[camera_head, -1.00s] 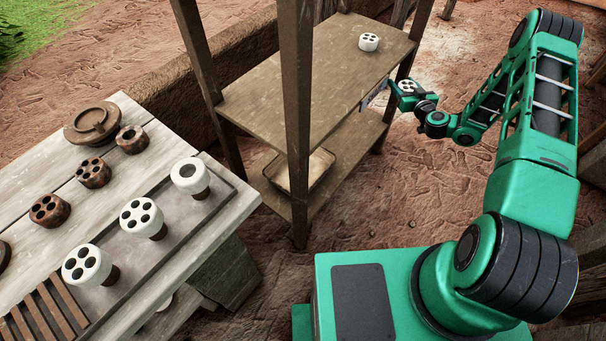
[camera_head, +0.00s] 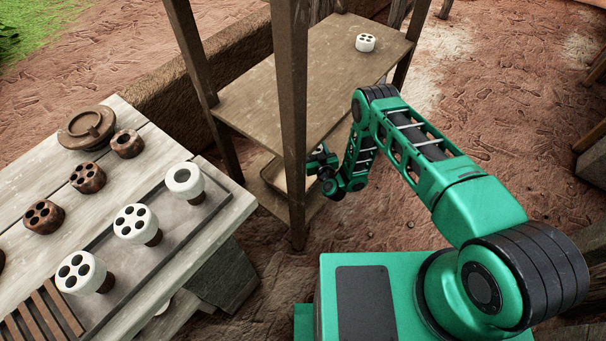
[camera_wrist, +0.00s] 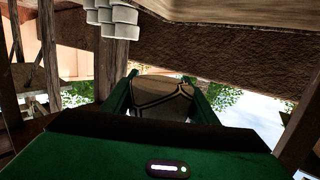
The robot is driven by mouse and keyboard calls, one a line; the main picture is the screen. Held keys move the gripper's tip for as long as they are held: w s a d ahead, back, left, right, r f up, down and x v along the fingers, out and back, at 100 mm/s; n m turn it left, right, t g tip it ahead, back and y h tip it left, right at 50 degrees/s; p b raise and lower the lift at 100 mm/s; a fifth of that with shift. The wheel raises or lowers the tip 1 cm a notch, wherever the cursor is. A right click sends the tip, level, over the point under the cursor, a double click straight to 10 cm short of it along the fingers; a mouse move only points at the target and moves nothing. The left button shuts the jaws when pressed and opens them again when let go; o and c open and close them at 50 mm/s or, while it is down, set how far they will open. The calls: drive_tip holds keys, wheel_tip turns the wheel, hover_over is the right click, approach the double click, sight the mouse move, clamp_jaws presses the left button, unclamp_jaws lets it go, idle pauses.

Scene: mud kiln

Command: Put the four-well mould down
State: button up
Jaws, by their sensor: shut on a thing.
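My gripper (camera_head: 320,160) is at the right edge of the wooden shelf unit, just below the level of its upper board (camera_head: 290,85) and near the lower shelf. In the wrist view my gripper (camera_wrist: 162,88) has its two green fingers shut on a brownish piece with dark lines, the held mould (camera_wrist: 162,104). Its wells cannot be made out now. In the head view it is too small and dark to tell from the gripper. A shallow tray (camera_head: 272,178) lies on the lower shelf, partly behind the front post and gripper.
A white mould (camera_head: 366,43) with several wells stands on the upper board. The front post (camera_head: 291,120) rises close left of my gripper. Most of the upper board is bare.

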drive_tip(key=shift+s+a+f, duration=0.1)
drive_tip(key=shift+f, duration=2.45)
drive_tip(key=shift+s+a+f, duration=0.1)
drive_tip(key=shift+f, duration=2.45)
drive_tip(key=shift+s+f, duration=0.1)
drive_tip(key=shift+f, duration=0.45)
drive_tip(key=o, duration=1.2)
drive_tip(key=shift+s+f, duration=0.1)
